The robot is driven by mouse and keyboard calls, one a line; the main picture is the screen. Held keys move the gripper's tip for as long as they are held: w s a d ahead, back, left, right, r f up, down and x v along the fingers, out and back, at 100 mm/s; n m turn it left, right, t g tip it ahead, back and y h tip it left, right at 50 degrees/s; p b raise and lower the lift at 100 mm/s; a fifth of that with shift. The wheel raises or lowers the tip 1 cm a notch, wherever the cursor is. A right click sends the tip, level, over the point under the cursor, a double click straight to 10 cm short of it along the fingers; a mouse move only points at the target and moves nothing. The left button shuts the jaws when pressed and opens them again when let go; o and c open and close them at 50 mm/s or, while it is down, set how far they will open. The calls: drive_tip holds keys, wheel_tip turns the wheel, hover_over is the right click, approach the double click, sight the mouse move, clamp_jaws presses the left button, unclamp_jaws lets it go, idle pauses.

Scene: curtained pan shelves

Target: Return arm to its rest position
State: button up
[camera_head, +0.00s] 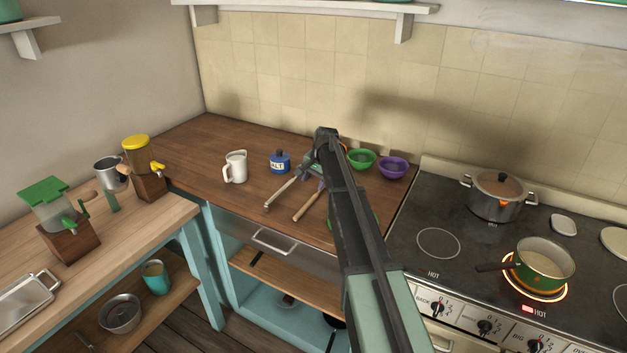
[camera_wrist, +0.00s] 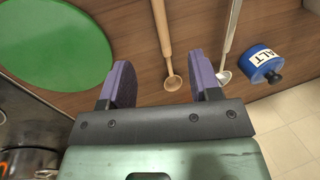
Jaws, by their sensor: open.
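My arm reaches up from the bottom of the head view over the brown wooden counter (camera_head: 200,150). My gripper (camera_wrist: 163,75) is open in the wrist view, with two purple fingers apart and nothing between them. In the head view the gripper is mostly hidden by the arm. Below it in the wrist view lie a wooden spoon (camera_wrist: 163,35) and a metal ladle (camera_wrist: 230,40). They also show on the counter in the head view, the spoon (camera_head: 308,206) right of the ladle (camera_head: 283,191). A green round board (camera_wrist: 55,45) lies at the wrist view's left.
A blue salt jar (camera_head: 280,163), a white mug (camera_head: 235,168), a green bowl (camera_head: 361,160) and a purple bowl (camera_head: 393,168) stand on the counter. The stove at right holds a lidded pot (camera_head: 497,204) and a green saucepan (camera_head: 542,266) on a glowing burner. Dispensers stand left.

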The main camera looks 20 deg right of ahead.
idle(0.4)
drive_tip(key=s+a+f+n+b, duration=0.1)
drive_tip(key=s+a+n, duration=0.2)
drive_tip(key=s, duration=0.9)
drive_tip(key=s+a+f+n+g+h+b, duration=0.1)
drive_tip(key=s+a+n, duration=0.3)
drive_tip(key=s+a, duration=0.6)
drive_tip(key=s+a+f+n+g+b, duration=0.1)
drive_tip(key=s+a, duration=0.6)
drive_tip(key=s, duration=0.9)
drive_tip(key=shift+s+f+n+h+b, duration=0.15)
drive_tip(key=shift+f+n+h+b, duration=0.3)
drive_tip(key=shift+f+n, duration=0.55)
